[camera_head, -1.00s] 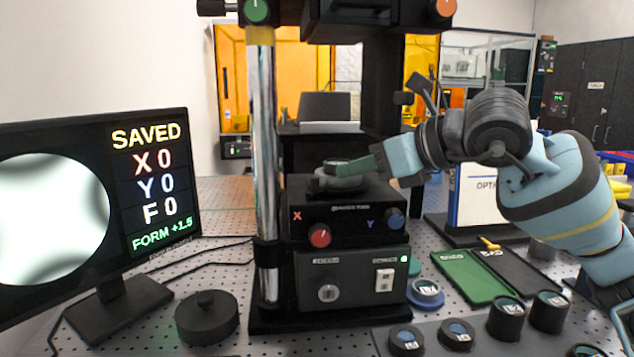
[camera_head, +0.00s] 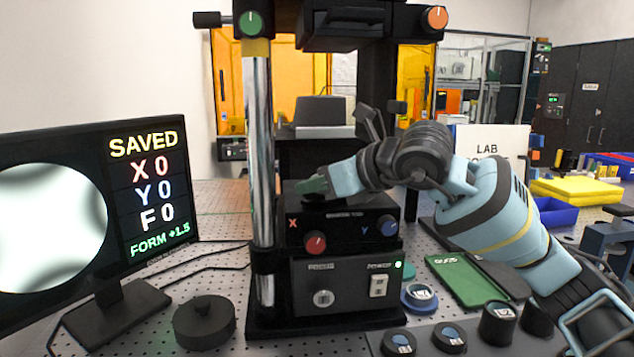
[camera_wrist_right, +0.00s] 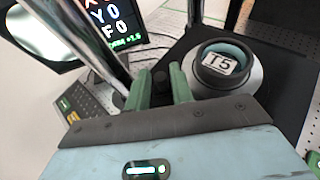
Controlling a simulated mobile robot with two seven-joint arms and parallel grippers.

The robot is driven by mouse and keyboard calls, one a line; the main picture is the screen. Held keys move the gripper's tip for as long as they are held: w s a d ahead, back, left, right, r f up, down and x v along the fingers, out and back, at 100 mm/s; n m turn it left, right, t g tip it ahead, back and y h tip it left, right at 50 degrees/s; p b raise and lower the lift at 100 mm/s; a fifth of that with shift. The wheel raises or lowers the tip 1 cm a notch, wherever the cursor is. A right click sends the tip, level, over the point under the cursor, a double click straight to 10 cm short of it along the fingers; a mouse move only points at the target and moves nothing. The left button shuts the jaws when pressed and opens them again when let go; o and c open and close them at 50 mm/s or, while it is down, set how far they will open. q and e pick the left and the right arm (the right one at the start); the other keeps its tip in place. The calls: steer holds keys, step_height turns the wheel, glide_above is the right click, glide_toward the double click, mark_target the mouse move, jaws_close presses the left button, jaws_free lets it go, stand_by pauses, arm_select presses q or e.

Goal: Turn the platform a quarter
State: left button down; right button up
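The interferometer's platform carries a dark round holder with a part labelled T5 (camera_wrist_right: 222,64). The platform's pale grey rim (camera_wrist_right: 252,80) shows around it in the right wrist view. In the head view my right gripper (camera_head: 312,185) covers most of the platform, above the black control box (camera_head: 345,220). In the wrist view its two green fingers (camera_wrist_right: 160,88) are apart, beside the holder, on its left. My left gripper is not in view.
A chrome column (camera_head: 262,170) stands close left of the gripper. A monitor (camera_head: 150,195) at left reads SAVED, X 0, Y 0, F 0. A black round weight (camera_head: 204,322), a green tray (camera_head: 468,280) and several labelled parts (camera_head: 450,338) stand in front.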

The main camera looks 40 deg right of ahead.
steer(key=c, duration=0.5)
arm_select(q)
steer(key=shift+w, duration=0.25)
arm_select(e)
steer(key=shift+s+d+f+n+g+y, duration=0.1)
steer(key=shift+s+d+n+g+y, duration=0.15)
steer(key=shift+n+y, duration=0.3)
steer(key=shift+s+d+f+n+g+y, duration=0.15)
steer(key=shift+s+n+y, duration=0.1)
steer(key=shift+n+y, duration=0.25)
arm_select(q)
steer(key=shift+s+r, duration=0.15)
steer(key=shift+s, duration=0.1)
arm_select(e)
steer(key=shift+s+d+r+n+g+y, duration=0.1)
steer(key=shift+s+d+n+g+y, duration=0.25)
steer(key=shift+n+y, duration=0.35)
steer(key=shift+s+d+r+n+g+y, duration=0.1)
steer(key=shift+s+n+g+y, duration=0.15)
steer(key=shift+n+g+y, duration=0.3)
